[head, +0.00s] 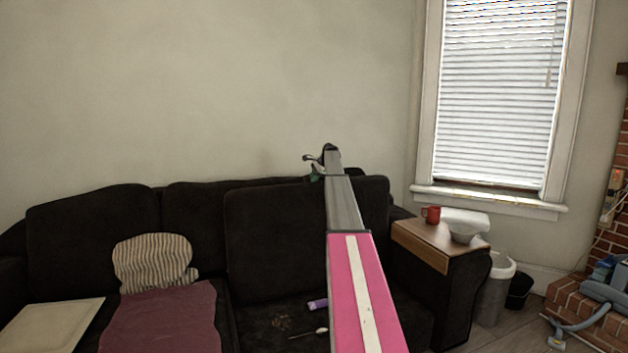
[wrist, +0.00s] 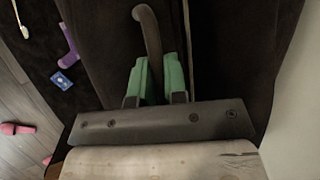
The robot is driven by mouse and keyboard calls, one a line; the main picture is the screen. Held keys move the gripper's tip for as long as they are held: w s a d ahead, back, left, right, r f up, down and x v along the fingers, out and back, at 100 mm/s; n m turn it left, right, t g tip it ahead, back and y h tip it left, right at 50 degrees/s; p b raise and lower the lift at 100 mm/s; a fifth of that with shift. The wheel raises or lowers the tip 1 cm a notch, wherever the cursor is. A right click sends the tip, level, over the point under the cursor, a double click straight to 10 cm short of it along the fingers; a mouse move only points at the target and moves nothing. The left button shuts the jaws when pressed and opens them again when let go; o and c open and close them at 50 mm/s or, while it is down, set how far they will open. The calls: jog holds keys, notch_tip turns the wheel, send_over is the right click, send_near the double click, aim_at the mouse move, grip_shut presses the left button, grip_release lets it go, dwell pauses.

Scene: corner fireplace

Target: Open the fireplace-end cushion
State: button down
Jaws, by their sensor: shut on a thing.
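The fireplace-end cushion (head: 275,235) is the dark back cushion at the right end of the sofa in the head view. It stands a little forward of its neighbour, and my arm hides part of it. My gripper (head: 318,162) is at its top edge, small in that view. In the wrist view my gripper (wrist: 160,68) has its green fingers shut on a curved brown handle (wrist: 147,22) at the cushion's top. A narrow dark gap runs beside the cushion's edge there. The lower part of the handle is hidden between the fingers.
A purple thing (head: 317,304) and a spoon (head: 308,333) lie on the seat. A striped pillow (head: 150,265) is at left. The wall is close behind.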

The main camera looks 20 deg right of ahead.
jog(key=c, duration=1.2)
grip_release()
jog(key=shift+s, duration=0.1)
jog(key=v, duration=1)
jog(key=shift+s+d+r, duration=0.1)
jog(key=shift+d+r, duration=0.05)
jog(key=shift+r, duration=0.2)
